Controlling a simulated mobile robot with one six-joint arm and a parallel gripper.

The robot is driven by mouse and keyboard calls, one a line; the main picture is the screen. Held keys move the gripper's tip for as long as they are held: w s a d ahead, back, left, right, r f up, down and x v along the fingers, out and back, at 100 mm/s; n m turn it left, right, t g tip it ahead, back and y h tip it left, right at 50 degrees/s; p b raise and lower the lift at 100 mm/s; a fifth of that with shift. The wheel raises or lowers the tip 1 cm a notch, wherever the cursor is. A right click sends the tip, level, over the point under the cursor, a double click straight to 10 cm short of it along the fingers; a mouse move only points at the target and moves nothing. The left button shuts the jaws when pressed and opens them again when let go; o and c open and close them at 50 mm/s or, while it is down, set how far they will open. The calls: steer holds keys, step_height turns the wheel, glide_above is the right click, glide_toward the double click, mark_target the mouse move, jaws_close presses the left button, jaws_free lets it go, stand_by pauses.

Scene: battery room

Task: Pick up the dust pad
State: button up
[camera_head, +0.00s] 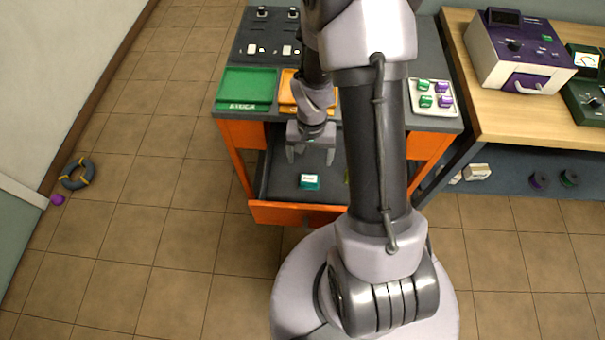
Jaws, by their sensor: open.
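A small teal block with a white top label (309,181) lies in the open drawer (280,212) of the orange cart. I cannot read its label, so I cannot tell whether it is the dust pad. My gripper (310,160) points down over the drawer, with its two fingers apart and nothing between them. In the picture it is just above the teal block and apart from it.
The cart top holds a green tray (247,89), an orange tray partly behind my arm (287,100) and a white tray (458,110) of green and purple blocks. A wooden bench (500,115) stands right. A ring (78,174) and purple object (57,199) lie on the left floor.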

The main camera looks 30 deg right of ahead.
steer(key=b, duration=0.2)
glide_above(309, 179)
steer(key=f, duration=0.6)
steer(key=shift+w+d+f, duration=0.2)
steer(key=shift+f, duration=0.15)
steer(key=f+b, duration=0.1)
steer(key=f, duration=0.1)
steer(key=f+b, duration=0.2)
steer(key=f, duration=0.1)
steer(key=shift+s+a+f, duration=0.1)
steer(key=shift+s+f, duration=0.1)
steer(key=shift+f, duration=0.15)
steer(key=shift+r, duration=0.15)
steer(key=c, duration=1.4)
step_height(309, 179, up, 10)
steer(key=p, duration=0.4)
